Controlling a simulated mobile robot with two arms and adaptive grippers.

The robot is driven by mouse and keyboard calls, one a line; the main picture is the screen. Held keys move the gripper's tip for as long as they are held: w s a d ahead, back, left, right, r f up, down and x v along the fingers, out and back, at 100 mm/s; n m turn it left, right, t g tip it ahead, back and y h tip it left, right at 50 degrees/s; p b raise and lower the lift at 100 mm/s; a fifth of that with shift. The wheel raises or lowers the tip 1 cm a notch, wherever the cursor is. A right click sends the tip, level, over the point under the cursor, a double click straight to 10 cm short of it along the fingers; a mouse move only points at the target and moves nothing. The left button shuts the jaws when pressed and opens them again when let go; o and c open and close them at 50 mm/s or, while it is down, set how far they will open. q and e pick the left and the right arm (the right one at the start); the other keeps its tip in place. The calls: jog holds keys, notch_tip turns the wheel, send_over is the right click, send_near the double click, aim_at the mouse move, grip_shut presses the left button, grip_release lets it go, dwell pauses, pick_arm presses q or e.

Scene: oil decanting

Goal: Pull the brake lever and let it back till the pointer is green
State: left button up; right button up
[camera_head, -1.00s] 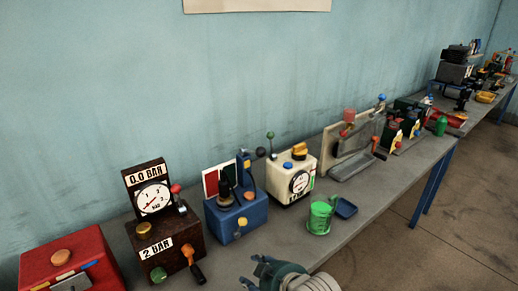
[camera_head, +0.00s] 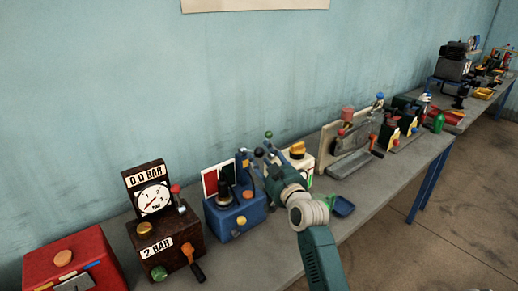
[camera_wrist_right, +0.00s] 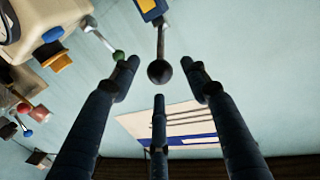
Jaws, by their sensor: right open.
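The brake unit is a blue box (camera_head: 238,219) on the bench, with a red and dark green panel (camera_head: 211,181) at its back left and a black cone-shaped part in front of the panel. Which colour the pointer marks is too small to tell. A lever with a black ball knob (camera_head: 259,152) comes from the blue upright; the ball (camera_wrist_right: 159,72) also shows in the right wrist view. My right gripper (camera_head: 262,156) is open by the knob. In the wrist view its three fingers (camera_wrist_right: 164,82) are spread around and below the ball, apparently not touching it. My left gripper is not in view.
A brown gauge box (camera_head: 165,240) stands to the left.

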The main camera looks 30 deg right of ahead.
jog(key=shift+w+d, duration=0.15)
jog(key=shift+w, duration=0.7)
jog(key=shift+w+d, duration=0.15)
jog(key=shift+w, duration=0.65)
grip_shut()
